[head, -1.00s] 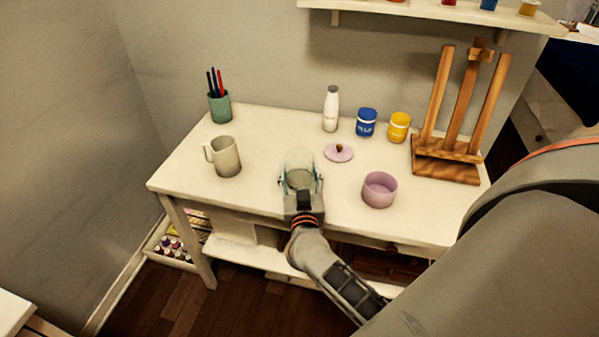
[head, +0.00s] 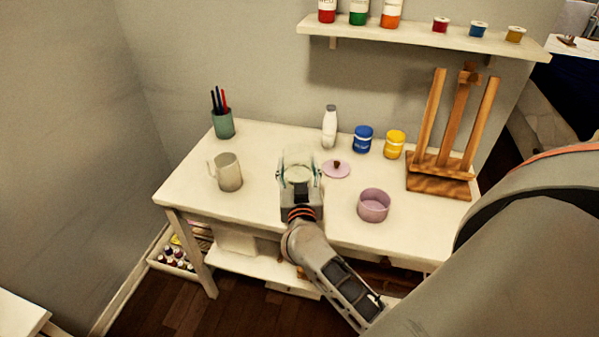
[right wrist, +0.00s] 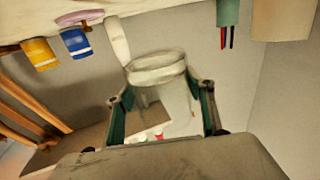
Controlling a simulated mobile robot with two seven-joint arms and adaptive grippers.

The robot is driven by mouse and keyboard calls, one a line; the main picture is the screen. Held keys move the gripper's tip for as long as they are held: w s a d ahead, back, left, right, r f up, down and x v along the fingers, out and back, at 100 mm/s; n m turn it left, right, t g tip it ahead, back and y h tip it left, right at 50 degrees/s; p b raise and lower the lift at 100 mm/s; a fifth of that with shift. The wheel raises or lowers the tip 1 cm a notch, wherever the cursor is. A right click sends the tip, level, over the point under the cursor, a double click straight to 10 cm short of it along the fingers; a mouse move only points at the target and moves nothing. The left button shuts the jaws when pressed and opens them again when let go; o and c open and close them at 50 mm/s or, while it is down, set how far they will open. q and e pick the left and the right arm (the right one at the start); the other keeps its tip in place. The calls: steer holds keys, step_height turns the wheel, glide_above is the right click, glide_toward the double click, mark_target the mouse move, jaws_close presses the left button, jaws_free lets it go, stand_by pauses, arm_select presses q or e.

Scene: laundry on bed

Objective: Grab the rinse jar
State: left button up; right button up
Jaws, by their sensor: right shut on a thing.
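The rinse jar, a clear glass jar (head: 298,160), is between the fingers of my right gripper (head: 299,178) over the middle of the white table. The right wrist view shows the jar (right wrist: 160,75) with a green-lined finger on each side, and the gripper (right wrist: 158,95) is shut on it. Whether its base clears the tabletop is hard to tell. My left gripper is not in view.
A grey mug (head: 228,172) stands left of the jar, with a green pen cup (head: 223,124) behind. To the right are a pink lid (head: 336,169), a pink bowl (head: 373,206), a white bottle (head: 329,128), blue (head: 363,140) and yellow (head: 394,145) paint jars and a wooden easel (head: 440,175).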

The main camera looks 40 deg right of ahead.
step_height(320, 180, up, 12)
steer(key=p, duration=0.5)
stand_by(0.3)
